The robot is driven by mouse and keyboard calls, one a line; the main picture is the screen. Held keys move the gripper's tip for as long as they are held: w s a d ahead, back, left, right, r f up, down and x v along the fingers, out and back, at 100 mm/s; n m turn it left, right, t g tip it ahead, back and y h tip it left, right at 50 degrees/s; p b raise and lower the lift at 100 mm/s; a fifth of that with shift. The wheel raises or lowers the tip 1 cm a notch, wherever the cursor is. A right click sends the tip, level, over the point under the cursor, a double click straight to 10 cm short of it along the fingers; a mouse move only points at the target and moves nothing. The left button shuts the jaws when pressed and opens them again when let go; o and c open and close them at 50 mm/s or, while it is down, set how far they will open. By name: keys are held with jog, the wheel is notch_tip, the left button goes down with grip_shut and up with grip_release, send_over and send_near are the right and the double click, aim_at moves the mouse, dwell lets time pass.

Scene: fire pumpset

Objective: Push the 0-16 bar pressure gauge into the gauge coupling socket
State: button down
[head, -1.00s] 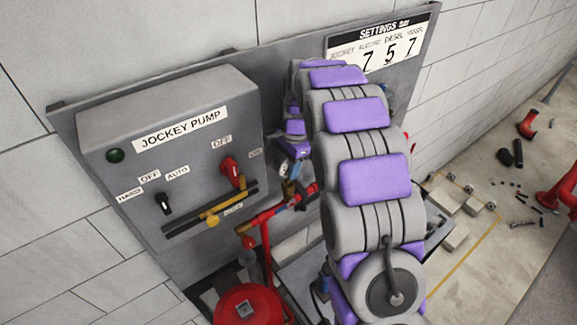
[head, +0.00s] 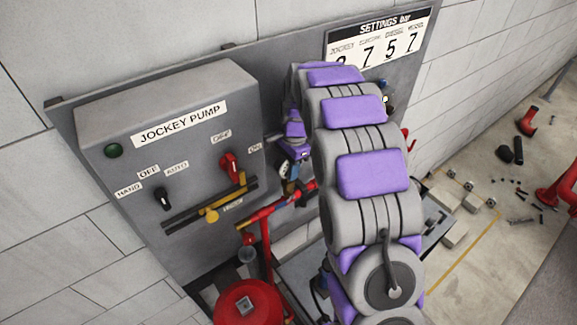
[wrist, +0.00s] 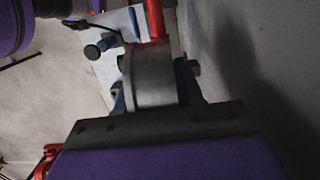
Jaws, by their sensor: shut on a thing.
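My gripper (wrist: 153,95) is shut on the pressure gauge (wrist: 152,78), a round grey case seen from its side in the wrist view, with a blue finger on each side. In the head view my gripper (head: 291,168) is small and partly hidden by my arm, close to the panel. The gauge (head: 289,187) shows there as a small dark and pale shape just above the red pipe (head: 270,208). The red pipe also shows beyond the gauge in the wrist view (wrist: 155,18). The coupling socket is not clearly visible, and I cannot tell whether the gauge touches it.
The grey jockey pump box (head: 170,150) with switches and a yellow-handled bar stands left of my gripper. A settings board (head: 381,40) hangs behind my arm. A red round vessel (head: 248,302) is below. Loose parts lie on the floor at right.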

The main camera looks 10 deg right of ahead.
jog(key=shift+f, duration=0.6)
jog(key=c, duration=0.6)
grip_release()
jog(key=shift+c, duration=0.2)
notch_tip(320, 180, up, 17)
jog(key=d+b, duration=0.1)
jog(key=d, duration=0.1)
jog(key=shift+w, duration=0.45)
